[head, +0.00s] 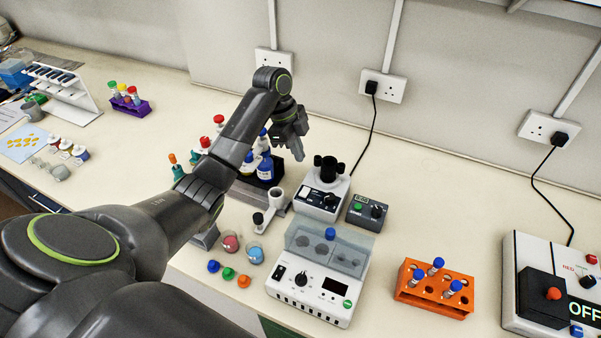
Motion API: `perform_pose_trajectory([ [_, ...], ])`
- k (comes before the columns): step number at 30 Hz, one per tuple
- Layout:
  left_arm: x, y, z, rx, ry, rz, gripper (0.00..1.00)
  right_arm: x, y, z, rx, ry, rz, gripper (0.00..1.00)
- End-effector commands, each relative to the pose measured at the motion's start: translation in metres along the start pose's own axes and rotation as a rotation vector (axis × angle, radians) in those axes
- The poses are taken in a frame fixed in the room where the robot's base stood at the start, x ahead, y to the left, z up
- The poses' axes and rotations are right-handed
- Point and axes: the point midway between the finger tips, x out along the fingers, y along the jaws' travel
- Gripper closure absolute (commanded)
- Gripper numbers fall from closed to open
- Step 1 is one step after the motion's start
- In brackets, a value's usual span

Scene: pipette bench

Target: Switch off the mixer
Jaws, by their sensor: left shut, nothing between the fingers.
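The mixer (318,203) is a small white unit with a black cup-shaped head on top and a dark front panel. It stands mid-bench. A small dark box (360,217) with a green display or button and a black knob sits just right of it. A black cable runs from the wall socket down behind the mixer; where it ends is hidden. My left gripper (298,153) is shut and empty. It points down, up and to the left of the mixer head in the picture, apart from it. My right gripper is out of view.
A white instrument (311,295) with a clear lid stands in front of the mixer. An orange tube rack (428,297) is to the right, then a panel reading OFF (543,299). Blue-labelled bottles (265,168) stand beneath my left arm.

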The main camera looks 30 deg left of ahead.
Motion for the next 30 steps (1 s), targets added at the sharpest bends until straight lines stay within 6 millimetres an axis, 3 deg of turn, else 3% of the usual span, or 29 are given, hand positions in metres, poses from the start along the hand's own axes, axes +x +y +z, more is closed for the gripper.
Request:
perform_pose_trajectory([
  [4, -0.021, -0.006, 0.001, 0.001, -0.001, -0.002, 1.0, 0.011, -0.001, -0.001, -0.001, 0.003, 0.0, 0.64],
  [9, -0.033, -0.007, 0.001, -0.001, -0.001, 0.0, 1.0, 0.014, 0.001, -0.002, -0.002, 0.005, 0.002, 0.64],
  [30, -0.034, -0.007, 0.0, 0.0, 0.0, 0.001, 1.0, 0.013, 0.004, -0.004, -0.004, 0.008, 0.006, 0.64],
])
